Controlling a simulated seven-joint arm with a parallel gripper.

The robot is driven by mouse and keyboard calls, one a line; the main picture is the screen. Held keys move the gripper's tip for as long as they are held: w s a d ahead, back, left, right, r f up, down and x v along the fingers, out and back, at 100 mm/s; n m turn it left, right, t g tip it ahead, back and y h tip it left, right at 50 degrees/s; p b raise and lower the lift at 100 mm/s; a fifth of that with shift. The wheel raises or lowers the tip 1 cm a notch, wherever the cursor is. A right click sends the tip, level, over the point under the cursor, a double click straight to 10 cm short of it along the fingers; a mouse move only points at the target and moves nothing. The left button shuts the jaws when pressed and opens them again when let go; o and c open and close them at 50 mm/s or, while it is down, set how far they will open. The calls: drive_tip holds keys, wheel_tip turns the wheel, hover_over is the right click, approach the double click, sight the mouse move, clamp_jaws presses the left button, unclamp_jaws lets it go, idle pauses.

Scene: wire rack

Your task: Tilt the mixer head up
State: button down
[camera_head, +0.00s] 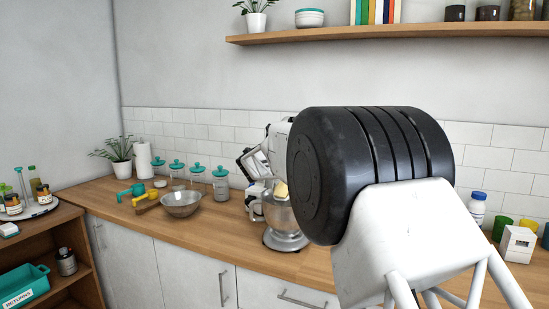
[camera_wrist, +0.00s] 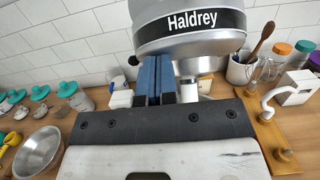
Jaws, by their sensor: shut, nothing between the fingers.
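The stand mixer (camera_head: 285,240) stands on the counter in the head view; its base and bowl show, and most of its upper part is hidden behind my arm. In the wrist view the silver mixer head (camera_wrist: 190,42), with a dark "Haldrey" band, fills the top middle. It looks level. My gripper (camera_wrist: 157,62) has its blue fingers together with nothing between them. The fingertips overlap the lower left part of the head in the picture; whether they touch it I cannot tell. Below the head, the mixer bowl is mostly hidden by my gripper.
On the wooden counter (camera_head: 120,212), a metal bowl (camera_head: 181,206) and several teal-lidded jars stand left of the mixer. A utensil crock (camera_wrist: 238,70) and lidded jars stand to the right in the wrist view. A wall shelf (camera_head: 400,32) runs above; the tiled wall is close behind.

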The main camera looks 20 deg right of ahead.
drive_tip(key=shift+w+d+r, duration=0.4)
drive_tip(key=shift+r, duration=0.25)
drive_tip(key=shift+w+d+r, duration=0.35)
drive_tip(key=shift+r, duration=0.25)
drive_tip(key=f+v, duration=0.1)
drive_tip(key=v, duration=1.2)
drive_tip(key=shift+f, duration=0.15)
